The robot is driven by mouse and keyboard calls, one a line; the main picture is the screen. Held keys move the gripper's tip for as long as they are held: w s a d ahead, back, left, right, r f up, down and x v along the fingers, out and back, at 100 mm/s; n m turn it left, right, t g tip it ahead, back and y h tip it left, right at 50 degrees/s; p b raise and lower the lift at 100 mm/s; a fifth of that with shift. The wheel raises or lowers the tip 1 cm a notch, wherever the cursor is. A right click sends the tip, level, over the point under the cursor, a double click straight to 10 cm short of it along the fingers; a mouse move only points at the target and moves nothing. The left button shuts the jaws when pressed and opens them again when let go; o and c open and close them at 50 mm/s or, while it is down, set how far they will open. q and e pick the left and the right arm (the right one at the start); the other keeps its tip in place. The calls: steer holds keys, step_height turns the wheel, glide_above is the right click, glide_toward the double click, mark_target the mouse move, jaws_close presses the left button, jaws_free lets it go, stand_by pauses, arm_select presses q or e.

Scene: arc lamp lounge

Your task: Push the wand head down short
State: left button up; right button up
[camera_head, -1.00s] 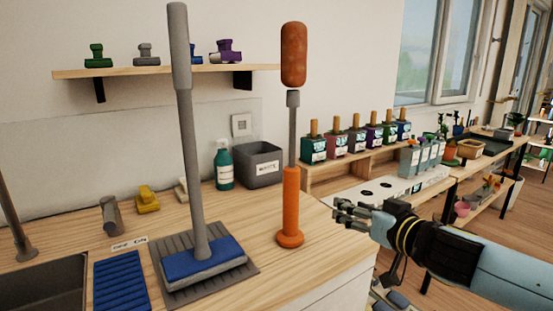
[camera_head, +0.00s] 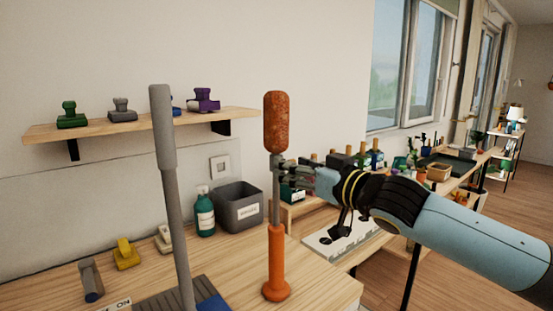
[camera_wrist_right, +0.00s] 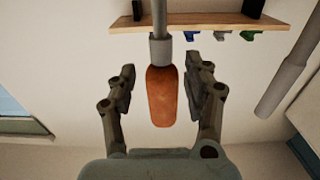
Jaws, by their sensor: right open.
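The wand stands upright on the counter, with an orange handle (camera_head: 276,262), a thin grey rod (camera_head: 276,205) and a rough orange-brown head (camera_head: 277,122) on top. My right gripper (camera_head: 283,168) is at the collar just below the head, coming from the right, and its fingertips overlap the collar in the picture. In the wrist view, my open right gripper (camera_wrist_right: 161,78) has one finger on each side of the wand head (camera_wrist_right: 161,98), with gaps on both sides. That view appears upside down. My left gripper is not in view.
A grey-handled squeegee or mop (camera_head: 168,175) stands left of the wand. A dark grey bin (camera_head: 240,212) and a green bottle (camera_head: 204,215) stand behind. A wall shelf (camera_head: 140,126) holds small stamp-like items. Bare counter (camera_head: 320,285) lies right of the wand's foot.

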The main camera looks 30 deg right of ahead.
steer(key=shift+w+a+b, duration=0.15)
steer(key=shift+w+b, duration=0.1)
steer(key=shift+w, duration=1.3)
steer(key=shift+w+a+b, duration=0.15)
steer(key=shift+w+b, duration=0.05)
steer(key=shift+w, duration=1.35)
steer(key=shift+c, duration=0.3)
jaws_close()
